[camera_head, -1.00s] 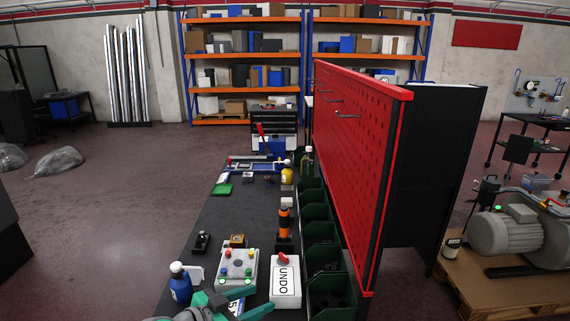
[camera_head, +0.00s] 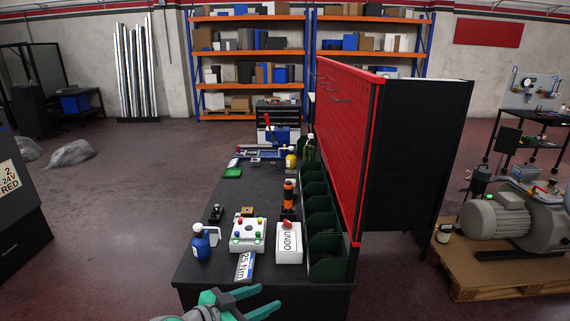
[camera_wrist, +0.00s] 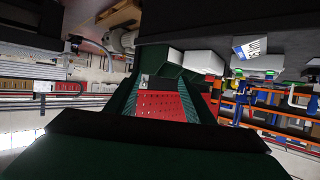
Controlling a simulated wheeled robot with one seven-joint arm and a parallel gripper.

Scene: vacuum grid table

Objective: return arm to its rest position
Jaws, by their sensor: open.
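My gripper (camera_head: 256,301) shows at the bottom of the head view, in front of the near edge of the dark workbench (camera_head: 215,272). Its two green fingers are spread apart with nothing between them. It is clear of the objects on the bench. The rest of my arm is mostly out of view.
On the bench near me are a blue bottle (camera_head: 200,243), a white button box (camera_head: 248,234), a white UNDO box (camera_head: 289,243) and a 25 Nm label (camera_head: 245,265). Green bins (camera_head: 327,256) line the red pegboard (camera_head: 345,140). Open floor (camera_head: 110,220) lies left.

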